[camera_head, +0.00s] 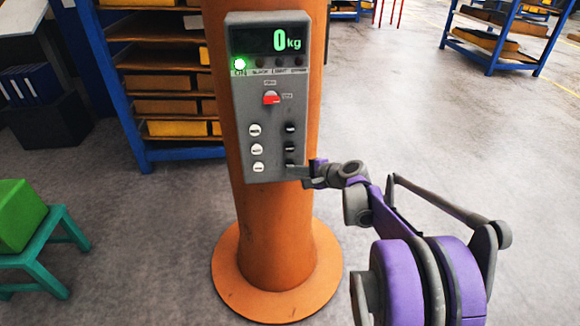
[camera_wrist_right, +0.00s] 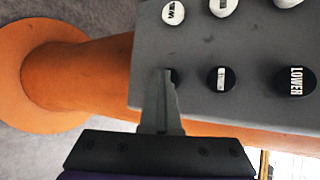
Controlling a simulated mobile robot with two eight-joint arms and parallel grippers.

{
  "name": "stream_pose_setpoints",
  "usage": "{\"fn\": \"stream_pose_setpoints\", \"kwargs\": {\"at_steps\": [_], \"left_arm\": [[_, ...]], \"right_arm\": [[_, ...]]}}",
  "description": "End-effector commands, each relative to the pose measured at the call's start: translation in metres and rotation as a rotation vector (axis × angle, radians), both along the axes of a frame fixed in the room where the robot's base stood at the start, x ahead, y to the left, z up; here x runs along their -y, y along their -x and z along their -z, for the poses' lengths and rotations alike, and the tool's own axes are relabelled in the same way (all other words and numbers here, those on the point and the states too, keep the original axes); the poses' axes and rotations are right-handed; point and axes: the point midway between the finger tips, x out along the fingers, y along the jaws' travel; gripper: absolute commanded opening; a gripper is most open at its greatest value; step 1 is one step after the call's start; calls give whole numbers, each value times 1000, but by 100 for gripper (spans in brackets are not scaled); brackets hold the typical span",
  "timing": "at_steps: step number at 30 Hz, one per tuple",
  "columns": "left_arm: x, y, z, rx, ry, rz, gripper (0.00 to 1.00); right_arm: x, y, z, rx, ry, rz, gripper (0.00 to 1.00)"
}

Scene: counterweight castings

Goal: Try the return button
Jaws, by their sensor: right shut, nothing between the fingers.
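A grey control panel (camera_head: 268,110) is fixed to an orange column. It has white buttons (camera_head: 256,149) on the left and black buttons (camera_head: 290,148) on the right. My right gripper (camera_head: 297,172) is shut and empty at the panel's lower right corner. In the right wrist view, its fingertips (camera_wrist_right: 163,78) cover most of the end black button (camera_wrist_right: 175,74); I cannot tell whether they touch it. The middle black button (camera_wrist_right: 221,79) and one marked LOWER (camera_wrist_right: 297,80) stand clear. I cannot read which button is the return button. My left gripper is out of view.
The display (camera_head: 268,40) reads 0 kg. A green stool (camera_head: 40,240) with a green block stands left. Blue shelving (camera_head: 118,85) stands behind; the floor at right is open.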

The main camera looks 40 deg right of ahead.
Motion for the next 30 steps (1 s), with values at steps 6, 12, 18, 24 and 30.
{"fn": "stream_pose_setpoints", "kwargs": {"at_steps": [6,12,18,24,30], "left_arm": [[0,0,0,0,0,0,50],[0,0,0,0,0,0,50],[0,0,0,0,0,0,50],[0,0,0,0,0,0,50],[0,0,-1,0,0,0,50]], "right_arm": [[0,0,0,1,0,1,0],[0,0,0,1,0,1,0],[0,0,0,1,0,1,0],[-2,4,0,1,0,1,0],[-8,13,0,0,0,1,0]]}}
